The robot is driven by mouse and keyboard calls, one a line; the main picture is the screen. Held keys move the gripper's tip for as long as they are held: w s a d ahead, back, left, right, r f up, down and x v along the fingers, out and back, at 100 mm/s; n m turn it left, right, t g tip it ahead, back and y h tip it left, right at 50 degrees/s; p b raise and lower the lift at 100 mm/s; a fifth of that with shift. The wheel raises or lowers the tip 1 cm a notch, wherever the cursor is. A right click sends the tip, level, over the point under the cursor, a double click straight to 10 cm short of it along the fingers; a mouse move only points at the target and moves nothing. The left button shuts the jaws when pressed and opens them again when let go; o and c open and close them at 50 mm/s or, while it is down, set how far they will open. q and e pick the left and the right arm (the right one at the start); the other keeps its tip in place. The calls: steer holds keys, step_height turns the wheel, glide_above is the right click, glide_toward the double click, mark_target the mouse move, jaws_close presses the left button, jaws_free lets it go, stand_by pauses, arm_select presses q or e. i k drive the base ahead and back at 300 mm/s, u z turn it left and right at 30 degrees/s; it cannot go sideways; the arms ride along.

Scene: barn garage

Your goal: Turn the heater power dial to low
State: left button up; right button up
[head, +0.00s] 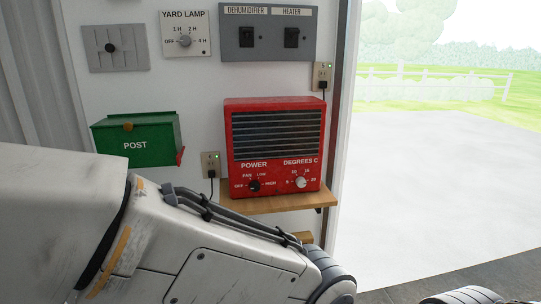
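A red heater (274,149) with a dark slatted grille stands on a small wooden shelf (285,201) against the white wall. The black power dial (254,186) is at the lower left of its front, with OFF, FAN, LOW and HIGH around it. The dial's mark is too small for me to read its setting surely. A white degrees dial (301,183) is to its right. My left arm crosses the lower left, below the heater and apart from the power dial. Neither gripper shows. A bit of my other arm shows at the lower right edge.
A green post box (137,139) and a socket with a plug (211,165) are left of the heater. A dehumidifier and heater switch panel (267,33) and a yard lamp dial (185,40) are above. An open doorway is right.

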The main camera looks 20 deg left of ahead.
mark_target(255, 186)
steer(key=k, duration=1.2)
steer(key=u, duration=0.65)
steer(key=i, duration=1.45)
steer(key=z, duration=0.65)
